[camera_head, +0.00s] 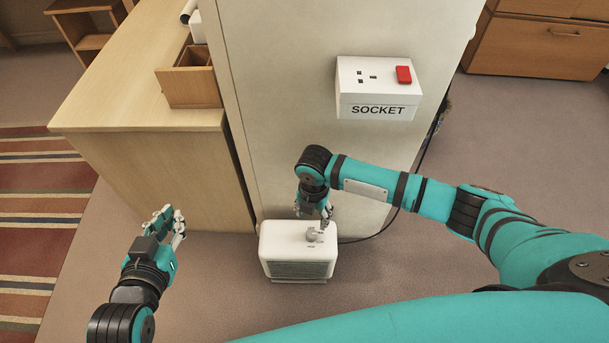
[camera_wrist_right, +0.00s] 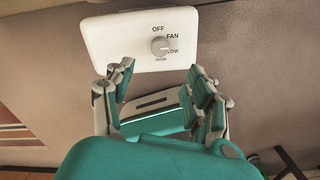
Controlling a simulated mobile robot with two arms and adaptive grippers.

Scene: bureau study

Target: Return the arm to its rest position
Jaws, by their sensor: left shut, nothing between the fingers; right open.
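My right arm reaches in from the right in the head view. Its gripper (camera_head: 313,212) points down over the white heater (camera_head: 297,237) on the floor. In the right wrist view the gripper (camera_wrist_right: 161,88) is open and empty. Beyond its fingers is the heater's top (camera_wrist_right: 120,45), with a grey knob (camera_wrist_right: 160,46) and the marks OFF, FAN, LOW and HIGH. The fingers look apart from the knob. My left gripper (camera_head: 170,222) is shut and empty at the lower left, over the floor.
A white box marked SOCKET (camera_head: 377,88) with a red switch (camera_head: 404,75) is on the pale wall panel (camera_head: 290,60) behind my right arm. A wooden desk (camera_head: 120,85) stands at the left. A black cable (camera_head: 425,150) runs down to the floor. Open carpet (camera_head: 480,130) lies at the right.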

